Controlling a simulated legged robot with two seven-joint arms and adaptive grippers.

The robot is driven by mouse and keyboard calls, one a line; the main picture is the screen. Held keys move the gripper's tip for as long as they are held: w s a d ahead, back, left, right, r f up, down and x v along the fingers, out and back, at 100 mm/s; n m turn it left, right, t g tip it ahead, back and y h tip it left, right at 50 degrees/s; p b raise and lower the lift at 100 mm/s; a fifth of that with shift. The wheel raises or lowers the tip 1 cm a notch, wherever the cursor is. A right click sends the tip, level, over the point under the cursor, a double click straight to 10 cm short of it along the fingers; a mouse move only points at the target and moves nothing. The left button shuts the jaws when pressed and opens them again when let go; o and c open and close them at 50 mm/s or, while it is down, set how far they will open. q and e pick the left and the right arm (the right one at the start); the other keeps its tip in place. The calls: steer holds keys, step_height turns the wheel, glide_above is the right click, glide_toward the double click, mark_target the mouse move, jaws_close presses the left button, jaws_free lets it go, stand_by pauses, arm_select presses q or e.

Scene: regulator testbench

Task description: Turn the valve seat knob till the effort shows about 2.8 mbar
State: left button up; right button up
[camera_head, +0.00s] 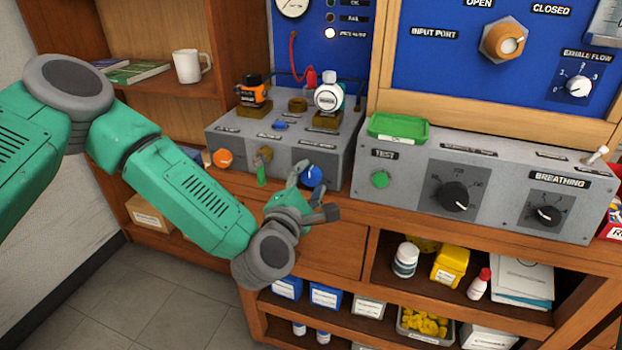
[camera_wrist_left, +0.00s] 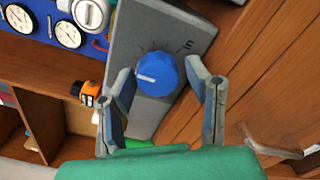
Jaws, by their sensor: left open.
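A blue knob (camera_head: 312,176) with a white pointer mark sits at the right end of the front panel of the grey box (camera_head: 345,135) on the bench. I take it to be the valve seat knob; its label is too small to read. My left gripper (camera_head: 312,192) is open at the knob. In the left wrist view the blue knob (camera_wrist_left: 157,73) lies between and just beyond the two spread fingers of the left gripper (camera_wrist_left: 163,90), with a gap on each side. Gauges show at the top left there, but their readings are too small to read. My right gripper is not in view.
An orange knob (camera_head: 223,158) and a green-handled valve (camera_head: 262,170) are on the same panel, left of the blue knob. A second grey box with a green tray (camera_head: 398,128) on top stands to the right. Shelves with bottles and boxes are below the bench.

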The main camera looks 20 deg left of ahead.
arm_select(q)
steer(key=shift+w+a, duration=0.15)
steer(key=shift+w, duration=0.15)
steer(key=c, duration=0.9)
steer(key=shift+o, duration=0.2)
